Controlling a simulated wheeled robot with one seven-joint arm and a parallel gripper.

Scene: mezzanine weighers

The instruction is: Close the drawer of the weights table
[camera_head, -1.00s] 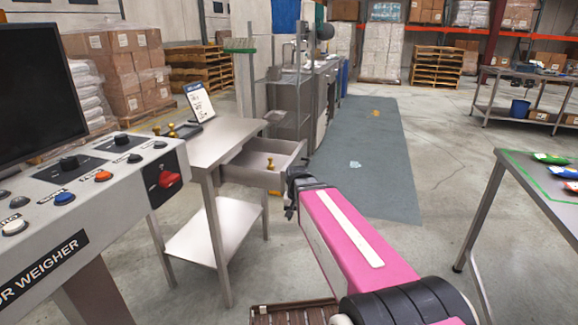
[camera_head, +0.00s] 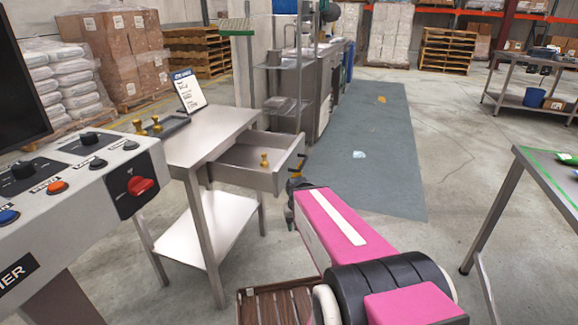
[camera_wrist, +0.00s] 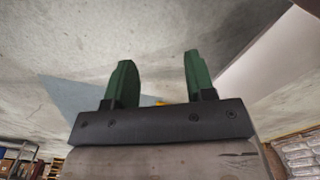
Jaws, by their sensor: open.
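The weights table (camera_head: 222,127) is a steel table with a lower shelf, left of centre in the head view. Its drawer (camera_head: 281,176) is pulled out to the right, with a small brass weight (camera_head: 264,159) inside. My gripper (camera_head: 296,178) is just outside the drawer front, near its lower right corner. I cannot tell whether they touch. The wrist view shows my gripper (camera_wrist: 157,75) with two green fingers apart and nothing between them. A pale slanted panel, perhaps the drawer front, shows at its right. The fingertips are hard to make out in the head view.
A weigher console (camera_head: 95,180) with buttons stands close at left. The tabletop holds a sign (camera_head: 189,90), a dark tray (camera_head: 170,126) and brass weights (camera_head: 157,123). Another table (camera_head: 545,175) stands at right. Open floor and a grey-green mat (camera_head: 375,170) lie beyond my arm.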

